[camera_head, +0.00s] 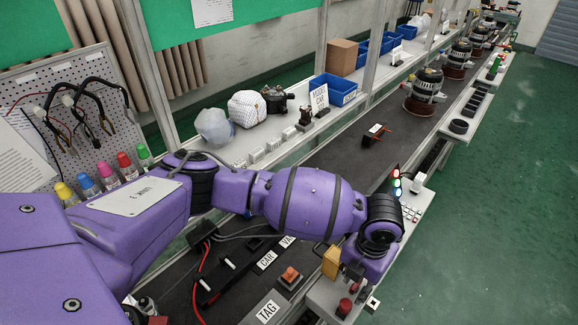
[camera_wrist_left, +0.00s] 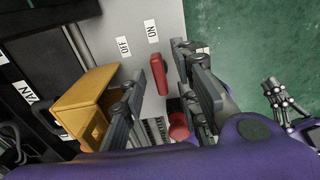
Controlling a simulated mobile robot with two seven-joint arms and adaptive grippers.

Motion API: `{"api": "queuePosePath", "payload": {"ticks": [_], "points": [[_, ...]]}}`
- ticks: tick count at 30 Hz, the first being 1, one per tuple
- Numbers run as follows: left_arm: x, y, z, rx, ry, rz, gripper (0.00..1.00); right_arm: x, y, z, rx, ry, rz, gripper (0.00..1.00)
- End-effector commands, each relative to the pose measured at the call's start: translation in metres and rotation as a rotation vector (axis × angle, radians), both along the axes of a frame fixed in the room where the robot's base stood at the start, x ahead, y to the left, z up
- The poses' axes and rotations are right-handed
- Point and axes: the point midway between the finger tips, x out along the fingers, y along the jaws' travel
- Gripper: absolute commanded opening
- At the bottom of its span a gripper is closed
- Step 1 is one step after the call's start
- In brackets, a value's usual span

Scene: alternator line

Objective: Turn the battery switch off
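The battery switch's red handle (camera_wrist_left: 158,75) shows in the left wrist view on a grey panel, near an ON label (camera_wrist_left: 151,31) and an OFF label (camera_wrist_left: 123,46). The handle lies nearer the ON label. My left gripper (camera_wrist_left: 160,66) is open, with one finger on each side of the handle and visible gaps. In the head view my left gripper (camera_head: 358,283) is over the grey panel at the bench's front edge, and the handle is hard to make out there. My right gripper (camera_wrist_left: 282,103) shows small at the right of the wrist view, over the floor; its opening is unclear.
A yellow box (camera_wrist_left: 88,98) stands close beside my left finger. A red round button (camera_wrist_left: 178,127) is also close by. In the head view, an orange rocker switch (camera_head: 290,275) and the TAG label (camera_head: 268,311) are left. Green floor (camera_head: 500,210) is clear at right.

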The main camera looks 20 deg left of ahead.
Motion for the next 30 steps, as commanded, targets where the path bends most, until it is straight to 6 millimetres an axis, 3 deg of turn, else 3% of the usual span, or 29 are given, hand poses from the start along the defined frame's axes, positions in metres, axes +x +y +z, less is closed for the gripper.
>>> {"api": "queuePosePath", "payload": {"ticks": [7, 14, 30], "points": [[0.0009, -0.0004, 0.0003, 0.0, -0.003, -0.001, 0.28, 0.0065, 0.0055, 0.0021, 0.01, -0.011, -0.003, 0.0], [0.0012, -0.0005, 0.0009, 0.0, -0.003, -0.001, 0.0, 0.0065, 0.0058, 0.002, 0.01, -0.011, -0.003, 0.0], [0.0023, -0.0007, 0.0037, 0.0, -0.006, 0.101, 0.0, 0.0049, 0.0001, 0.0064, 0.0, -0.009, 0.006, 0.0]]}}
